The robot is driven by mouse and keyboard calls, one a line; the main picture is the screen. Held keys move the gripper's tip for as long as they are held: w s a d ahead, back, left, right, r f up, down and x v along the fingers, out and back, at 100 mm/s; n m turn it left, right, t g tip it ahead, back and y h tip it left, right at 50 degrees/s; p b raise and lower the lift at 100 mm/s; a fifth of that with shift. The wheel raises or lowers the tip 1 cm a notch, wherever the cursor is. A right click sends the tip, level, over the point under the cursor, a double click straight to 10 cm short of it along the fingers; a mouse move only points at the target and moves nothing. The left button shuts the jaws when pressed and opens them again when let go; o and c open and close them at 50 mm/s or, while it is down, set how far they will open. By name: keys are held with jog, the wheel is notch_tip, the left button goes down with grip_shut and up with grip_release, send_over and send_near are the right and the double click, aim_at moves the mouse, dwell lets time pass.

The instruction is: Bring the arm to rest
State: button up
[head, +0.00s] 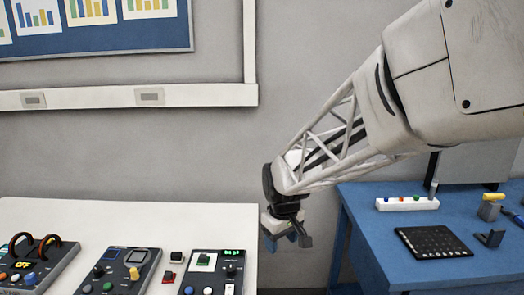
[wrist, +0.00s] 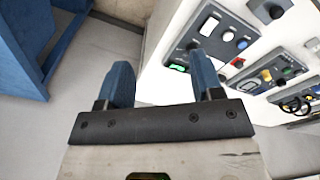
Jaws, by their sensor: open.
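My gripper (head: 297,238) hangs at the end of my white lattice arm, over the gap between the white table and the blue table in the head view. In the wrist view my gripper (wrist: 165,85) shows two blue fingers spread apart with nothing between them. The fingertips point toward the floor gap beside the white table's edge. No object is held.
The white table (head: 140,215) at left carries several control boxes, one with a green display (head: 215,272). The blue table (head: 400,280) at right holds a black pad (head: 433,242), a white strip (head: 407,204) with coloured buttons, and a yellow-handled tool (head: 493,197).

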jog(key=s+d+r+m, duration=0.2)
jog(key=s+d, duration=0.2)
jog(key=s, duration=0.4)
jog(key=s+d+r+m+t, duration=0.1)
jog(key=s+d+m, duration=0.1)
jog(key=s+d, duration=0.3)
jog(key=s+d+r+m, duration=0.2)
jog(key=s+d+m, duration=0.1)
jog(key=s, duration=0.9)
jog(key=shift+s+d+r+t, duration=0.15)
jog(key=shift+d+r+t, duration=0.15)
jog(key=shift+d, duration=0.45)
jog(key=shift+c, duration=0.3)
